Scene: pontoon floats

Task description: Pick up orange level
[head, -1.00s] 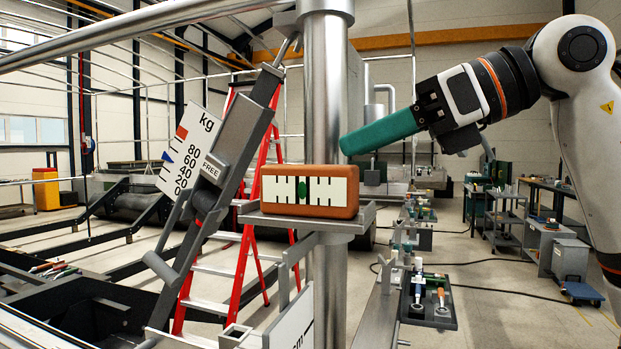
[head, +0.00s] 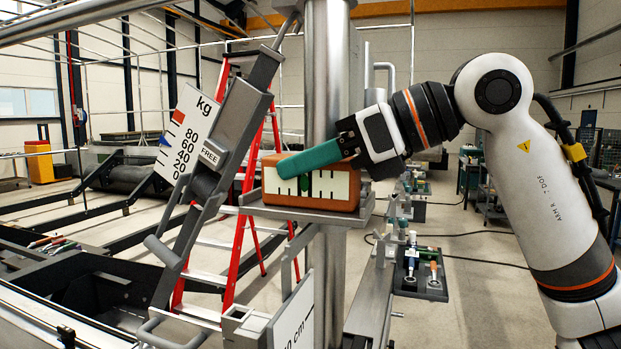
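The orange level (head: 315,199), a block with a pale marked face and a green vial in its middle, lies flat on a small grey shelf (head: 285,214) fixed to the steel column. My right gripper (head: 290,167) reaches in from the right. Its teal finger covers the upper part of the level's face in the head view. Only one finger shows clearly, so I cannot tell how far apart the fingers are or whether they touch the level. My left gripper is not in view.
The steel column (head: 326,85) stands directly behind the level. A grey lever with a kg scale plate (head: 187,135) slants up close on the left, with a red ladder (head: 238,245) behind it. A dark tool tray (head: 422,284) is lower right.

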